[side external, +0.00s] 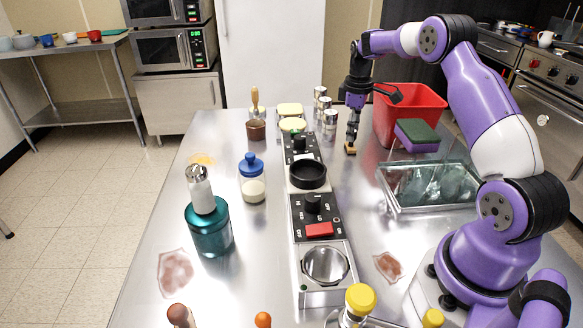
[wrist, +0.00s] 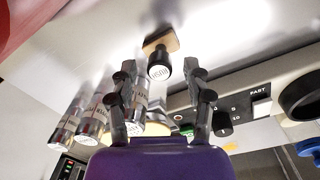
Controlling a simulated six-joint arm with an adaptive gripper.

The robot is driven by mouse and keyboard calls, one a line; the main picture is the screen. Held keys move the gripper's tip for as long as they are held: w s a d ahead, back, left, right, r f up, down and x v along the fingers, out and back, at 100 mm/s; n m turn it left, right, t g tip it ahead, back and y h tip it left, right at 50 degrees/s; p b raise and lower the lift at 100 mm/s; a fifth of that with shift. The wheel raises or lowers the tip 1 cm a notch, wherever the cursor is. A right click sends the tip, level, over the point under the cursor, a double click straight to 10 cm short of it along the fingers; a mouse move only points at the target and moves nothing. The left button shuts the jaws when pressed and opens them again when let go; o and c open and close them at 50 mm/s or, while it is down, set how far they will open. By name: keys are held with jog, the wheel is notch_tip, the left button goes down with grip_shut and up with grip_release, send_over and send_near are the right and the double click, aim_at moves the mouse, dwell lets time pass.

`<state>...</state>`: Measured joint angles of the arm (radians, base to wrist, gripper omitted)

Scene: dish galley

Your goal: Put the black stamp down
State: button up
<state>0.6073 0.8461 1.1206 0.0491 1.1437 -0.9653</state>
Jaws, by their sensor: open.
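The black stamp stands on the steel table, its light wooden base (side external: 350,149) down. In the side view the fingers hide most of the stamp's upper part.
A red bin (side external: 420,102) stands right of my gripper, with a green-and-purple sponge (side external: 417,146) before it. A clear tray (side external: 402,207) is nearer. Several metal-lidded jars (side external: 330,119) and a control panel strip (side external: 297,204) lie to the left.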

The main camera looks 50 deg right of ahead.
notch_tip(320, 180, up, 10)
jog(key=s+a+r+m+t, duration=0.1)
jog(key=s+a+r, duration=0.1)
jog(key=a+r, duration=0.6)
jog(key=s+a+f+m+t, duration=0.1)
jog(key=s+a+f+t, duration=0.1)
jog(key=s+a, duration=0.4)
jog(key=s+a+f+m+t, duration=0.1)
jog(key=s+a+f+t, duration=0.1)
jog(key=s+a, duration=0.5)
jog(key=a+f, duration=0.1)
jog(key=a, duration=0.3)
jog(key=shift+a+f+m, duration=0.15)
jog(key=shift+m, duration=0.15)
